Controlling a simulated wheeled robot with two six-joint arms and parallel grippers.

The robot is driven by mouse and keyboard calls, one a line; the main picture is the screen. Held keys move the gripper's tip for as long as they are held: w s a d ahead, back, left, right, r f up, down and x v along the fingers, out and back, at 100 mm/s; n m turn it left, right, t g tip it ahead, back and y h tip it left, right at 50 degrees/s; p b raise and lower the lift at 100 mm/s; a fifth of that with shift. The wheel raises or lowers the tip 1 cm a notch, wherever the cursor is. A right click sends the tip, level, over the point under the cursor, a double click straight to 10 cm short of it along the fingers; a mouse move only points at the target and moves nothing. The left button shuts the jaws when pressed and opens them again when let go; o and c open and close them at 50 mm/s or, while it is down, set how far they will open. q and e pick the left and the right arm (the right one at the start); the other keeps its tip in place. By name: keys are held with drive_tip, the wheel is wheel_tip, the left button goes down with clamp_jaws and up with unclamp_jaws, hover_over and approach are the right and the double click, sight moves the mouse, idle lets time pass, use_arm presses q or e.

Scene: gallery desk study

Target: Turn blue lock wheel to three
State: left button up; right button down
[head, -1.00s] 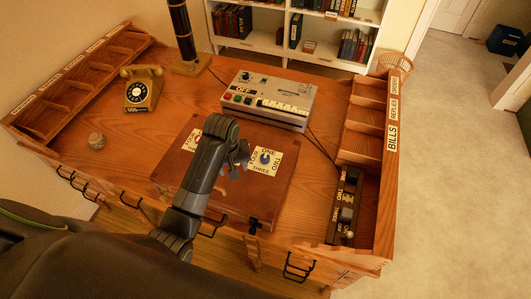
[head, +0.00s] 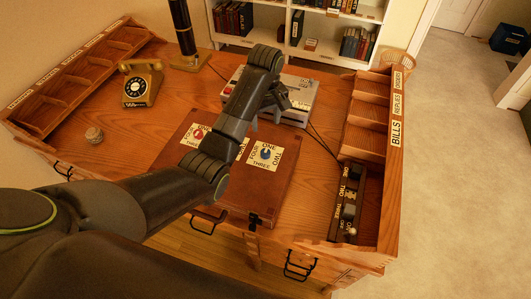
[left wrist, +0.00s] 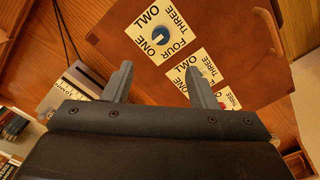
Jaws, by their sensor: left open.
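The blue lock wheel (head: 265,153) sits on a cream card marked ONE, TWO, THREE, FOUR, on the lid of a brown case (head: 228,207). It also shows in the left wrist view (left wrist: 161,36) with a pale mark on it; which word the mark faces is too small to be sure of. A red wheel (head: 198,134) on a similar card is to its left, partly behind my arm in the head view. My left gripper (head: 284,110) is open and empty, beyond the case near the grey machine, apart from the blue wheel. My right gripper is not in view.
The grey machine (head: 297,112) stands behind the case, close to my left gripper. A switch box (head: 347,203) and sorting shelves (head: 365,115) line the desk's right side.

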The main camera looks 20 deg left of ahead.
sight(266, 151)
use_arm(q)
wheel_tip(266, 151, down, 14)
drive_tip(key=shift+s+r+p, duration=0.1)
drive_tip(key=shift+p, duration=0.5)
drive_tip(key=shift+c, duration=0.2)
drive_tip(key=c, duration=0.9)
drive_tip(key=shift+c, duration=0.2)
